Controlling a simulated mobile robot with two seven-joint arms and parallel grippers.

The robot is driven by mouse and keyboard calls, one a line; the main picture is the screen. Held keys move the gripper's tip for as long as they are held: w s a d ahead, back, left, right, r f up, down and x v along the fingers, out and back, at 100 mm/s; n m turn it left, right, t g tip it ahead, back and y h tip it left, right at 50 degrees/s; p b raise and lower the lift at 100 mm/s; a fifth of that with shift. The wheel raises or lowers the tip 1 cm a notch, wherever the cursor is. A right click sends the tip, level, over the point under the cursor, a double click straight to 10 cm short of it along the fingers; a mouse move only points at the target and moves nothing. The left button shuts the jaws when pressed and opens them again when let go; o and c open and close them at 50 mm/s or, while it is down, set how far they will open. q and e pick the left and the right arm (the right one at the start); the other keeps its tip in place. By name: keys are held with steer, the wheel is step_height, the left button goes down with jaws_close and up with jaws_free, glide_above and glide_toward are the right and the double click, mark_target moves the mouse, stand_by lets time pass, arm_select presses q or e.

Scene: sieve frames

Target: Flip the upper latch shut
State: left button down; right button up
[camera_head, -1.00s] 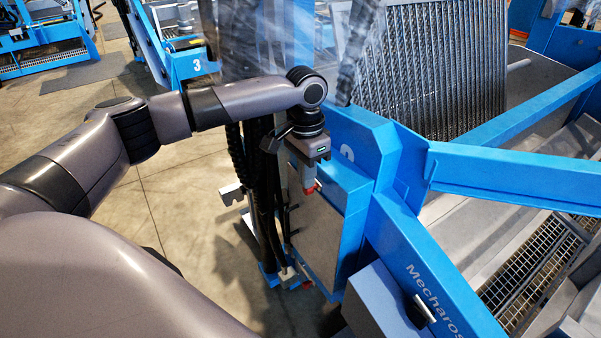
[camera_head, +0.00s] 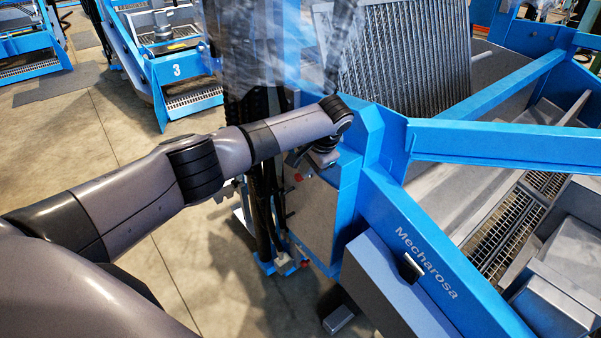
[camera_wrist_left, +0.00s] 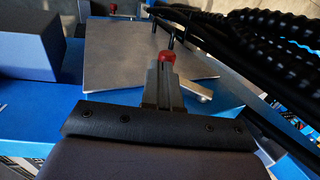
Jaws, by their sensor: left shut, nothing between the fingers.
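My left gripper (camera_head: 301,175) is at the top of the grey cabinet panel (camera_head: 312,212) on the blue machine, tilted down to the left. In the left wrist view its fingers (camera_wrist_left: 164,75) are shut over the panel (camera_wrist_left: 120,62). A red piece shows right at their end; I cannot tell whether it is the fingertip or the upper latch's handle. A silver bar (camera_wrist_left: 196,93), perhaps part of the upper latch, shows beside the fingers, its inner end hidden. A lower red-handled latch (camera_head: 304,264) is at the panel's foot. My right gripper is out of view.
Black ribbed hoses (camera_head: 262,205) hang just left of the panel and run close by in the wrist view (camera_wrist_left: 255,32). A blue beam (camera_head: 500,142) extends right. A blue-grey box (camera_head: 385,285) stands nearer. Open floor (camera_head: 110,150) lies left.

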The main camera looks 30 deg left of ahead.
arm_select(q)
steer(key=shift+a+f, duration=0.1)
steer(key=shift+f, duration=0.45)
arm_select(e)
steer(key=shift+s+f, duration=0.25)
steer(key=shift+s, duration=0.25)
arm_select(q)
steer(key=shift+w+f, duration=0.1)
steer(key=shift+f, duration=0.2)
steer(key=shift+r, duration=0.1)
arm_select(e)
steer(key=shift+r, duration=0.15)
